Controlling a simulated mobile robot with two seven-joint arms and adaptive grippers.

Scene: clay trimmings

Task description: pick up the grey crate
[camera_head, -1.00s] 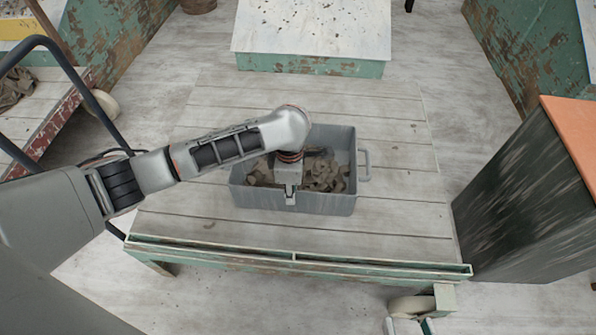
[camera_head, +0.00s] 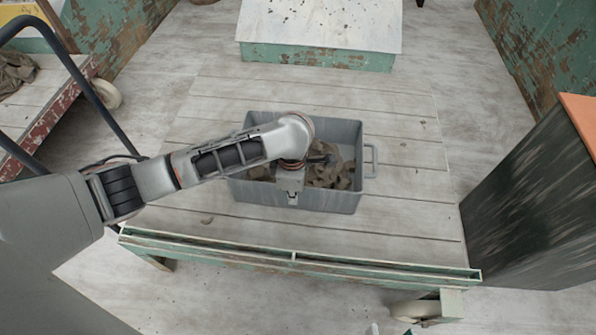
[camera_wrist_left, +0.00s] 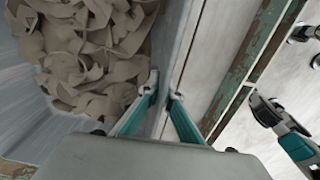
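The grey crate (camera_head: 345,202) stands on the wooden bed of a low cart, with brown clay trimmings (camera_head: 328,174) inside. My left gripper (camera_head: 291,197) is at the crate's near wall, pointing down. In the left wrist view its two teal fingers (camera_wrist_left: 162,92) sit on either side of the crate wall, close together, with the wall between their tips. The arm hides part of the crate's left half. Only the fingertips of my right gripper (camera_head: 390,330) show at the bottom edge of the head view, apart and empty.
The cart bed (camera_head: 400,215) is bare around the crate, with a raised green lip (camera_head: 300,262) along its near side. A dark cabinet (camera_head: 525,210) stands right. A pale-topped green box (camera_head: 318,55) lies beyond, and a barred cart (camera_head: 50,115) is left.

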